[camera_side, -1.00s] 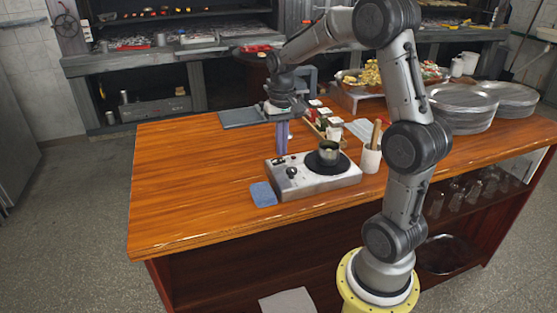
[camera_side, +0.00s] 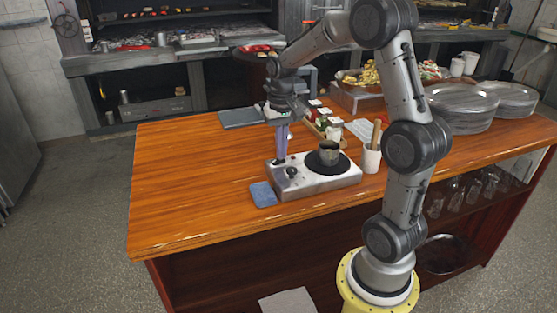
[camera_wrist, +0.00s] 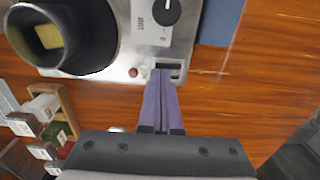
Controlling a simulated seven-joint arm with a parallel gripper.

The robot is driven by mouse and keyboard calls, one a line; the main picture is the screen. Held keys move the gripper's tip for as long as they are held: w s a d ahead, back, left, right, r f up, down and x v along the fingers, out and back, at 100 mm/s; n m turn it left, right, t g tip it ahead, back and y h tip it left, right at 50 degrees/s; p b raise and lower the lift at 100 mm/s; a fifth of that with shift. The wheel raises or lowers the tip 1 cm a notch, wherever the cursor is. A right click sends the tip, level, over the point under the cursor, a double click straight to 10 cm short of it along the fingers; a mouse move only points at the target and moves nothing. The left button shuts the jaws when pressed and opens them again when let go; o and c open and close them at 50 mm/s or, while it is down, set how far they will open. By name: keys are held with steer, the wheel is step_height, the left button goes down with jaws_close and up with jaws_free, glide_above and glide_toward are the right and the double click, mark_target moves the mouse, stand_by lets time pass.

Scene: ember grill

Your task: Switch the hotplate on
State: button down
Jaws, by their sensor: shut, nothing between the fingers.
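The hotplate (camera_side: 335,184) is a silver box with a round black burner and a black knob (camera_side: 291,172); the knob also shows in the wrist view (camera_wrist: 167,11). A dark rocker switch (camera_wrist: 175,70) sits in a recess near its edge, beside a small dull red lamp (camera_wrist: 133,72). A small metal pot (camera_side: 329,151) with something yellow in it stands on the burner. My gripper (camera_side: 281,159) is shut and empty, purple fingers pointing down at the switch. In the wrist view the fingertips (camera_wrist: 161,71) overlap the switch's left part; contact cannot be told.
A blue cloth (camera_side: 263,194) lies left of the hotplate. A white utensil cup (camera_side: 371,158) stands to its right. A wooden rack of spice jars (camera_side: 325,124) stands behind, close to my gripper. Plate stacks (camera_side: 462,107) stand at right. The table's left side is clear.

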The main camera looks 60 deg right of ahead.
steer(key=shift+f, duration=0.45)
steer(key=shift+r, duration=3.6)
